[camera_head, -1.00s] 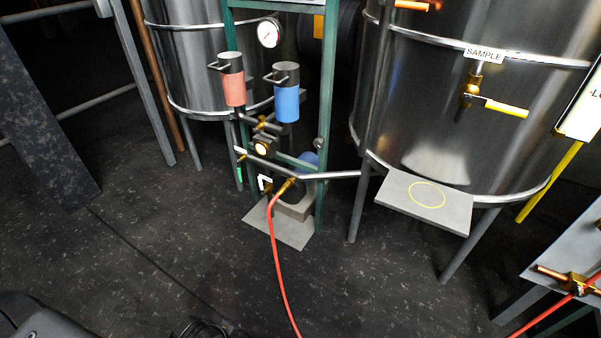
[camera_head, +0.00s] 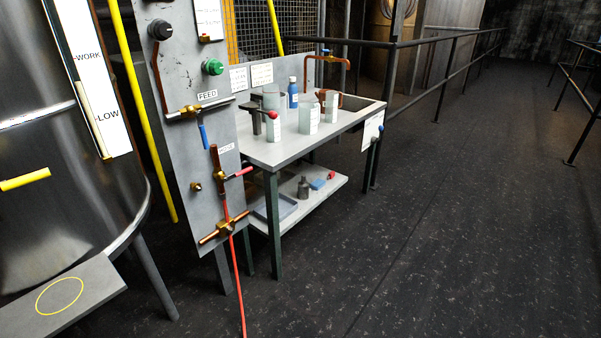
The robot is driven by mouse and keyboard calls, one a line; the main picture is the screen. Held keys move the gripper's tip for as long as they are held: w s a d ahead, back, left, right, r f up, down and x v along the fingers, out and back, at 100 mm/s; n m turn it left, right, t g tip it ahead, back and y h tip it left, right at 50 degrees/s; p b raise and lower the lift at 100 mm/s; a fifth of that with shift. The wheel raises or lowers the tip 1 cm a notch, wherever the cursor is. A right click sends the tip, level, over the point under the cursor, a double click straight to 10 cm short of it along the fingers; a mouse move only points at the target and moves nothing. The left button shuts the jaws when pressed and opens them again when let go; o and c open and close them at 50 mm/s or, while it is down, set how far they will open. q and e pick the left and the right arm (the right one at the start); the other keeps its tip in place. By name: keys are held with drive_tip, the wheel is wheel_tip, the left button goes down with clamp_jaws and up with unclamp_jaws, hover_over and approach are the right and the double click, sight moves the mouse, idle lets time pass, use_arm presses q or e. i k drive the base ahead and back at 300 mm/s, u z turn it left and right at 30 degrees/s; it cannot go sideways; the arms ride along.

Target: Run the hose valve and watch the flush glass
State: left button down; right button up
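A valve with a red lever (camera_head: 238,173) sits low on the upright grey panel (camera_head: 208,150), under a small label too blurred to read. Its pipe runs down to a brass fitting with a copper cross bar (camera_head: 225,227). A red hose (camera_head: 236,275) hangs from that fitting and leaves the bottom of the view. Above is another valve with a blue lever (camera_head: 203,136), beside a label reading FEED (camera_head: 207,95). No flush glass can be made out now. Neither of my grippers is in view.
A steel tank (camera_head: 60,200) with a yellow-ringed shelf (camera_head: 100,280) stands at left. A bench (camera_head: 275,153) with beakers and a blue bottle (camera_head: 293,92) stands right of the panel. Dark railings (camera_head: 420,42) run behind. The floor at right (camera_head: 450,220) is clear.

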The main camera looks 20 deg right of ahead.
sight(235, 175)
drive_tip(key=u, duration=0.35)
drive_tip(key=k, duration=1.2)
drive_tip(key=z, duration=0.5)
drive_tip(key=i, duration=1.6)
drive_tip(key=u, duration=0.85)
drive_tip(key=i, duration=0.45)
drive_tip(key=u, duration=0.4)
